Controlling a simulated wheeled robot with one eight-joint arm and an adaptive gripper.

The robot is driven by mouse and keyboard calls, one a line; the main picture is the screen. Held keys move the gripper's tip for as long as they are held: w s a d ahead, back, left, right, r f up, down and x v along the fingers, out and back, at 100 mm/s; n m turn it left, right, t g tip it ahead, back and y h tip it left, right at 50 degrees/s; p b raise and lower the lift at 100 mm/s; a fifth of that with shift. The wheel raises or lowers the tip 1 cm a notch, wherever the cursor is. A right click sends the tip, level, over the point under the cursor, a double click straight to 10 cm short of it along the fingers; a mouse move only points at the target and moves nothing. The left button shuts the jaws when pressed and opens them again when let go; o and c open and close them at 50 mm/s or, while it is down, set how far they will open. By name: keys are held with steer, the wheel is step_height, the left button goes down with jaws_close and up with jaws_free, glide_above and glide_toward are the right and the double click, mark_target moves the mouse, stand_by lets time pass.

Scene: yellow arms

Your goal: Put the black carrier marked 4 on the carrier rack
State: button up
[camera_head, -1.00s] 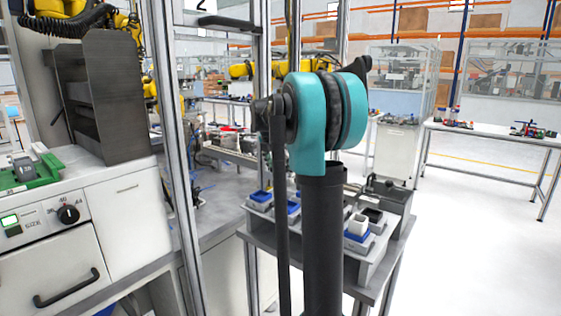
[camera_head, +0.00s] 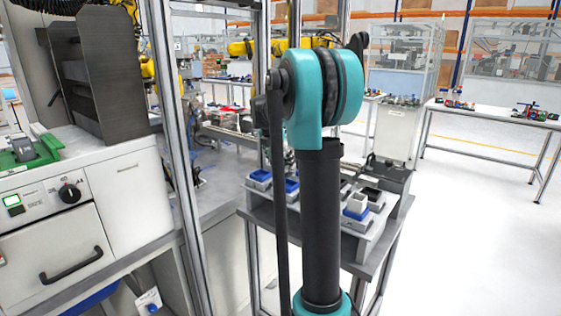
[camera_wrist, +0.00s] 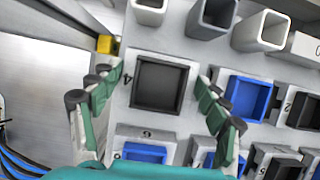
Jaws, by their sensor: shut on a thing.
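In the wrist view, a carrier with a square black recess (camera_wrist: 160,86) and a pale rim sits between the fingers of my gripper (camera_wrist: 153,90). A 4 is printed on its left rim. My gripper is shut on it, one green finger on each side. Whether it touches the surface below or hangs just above it, I cannot tell. The carrier rack (camera_head: 357,244) appears to be the grey stand with several blue and black carriers in the head view. There my arm's column hides part of it, and my gripper does not show.
In the wrist view, a blue carrier (camera_wrist: 248,98) is close on the right, and another blue one (camera_wrist: 145,151) marked 6 lies below. In the head view, a metal frame post (camera_head: 178,150) rises left of the stand; floor is clear on the right.

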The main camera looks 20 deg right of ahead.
steer(key=shift+f, duration=0.55)
steer(key=o, duration=1.5)
steer(key=shift+r, duration=3.55)
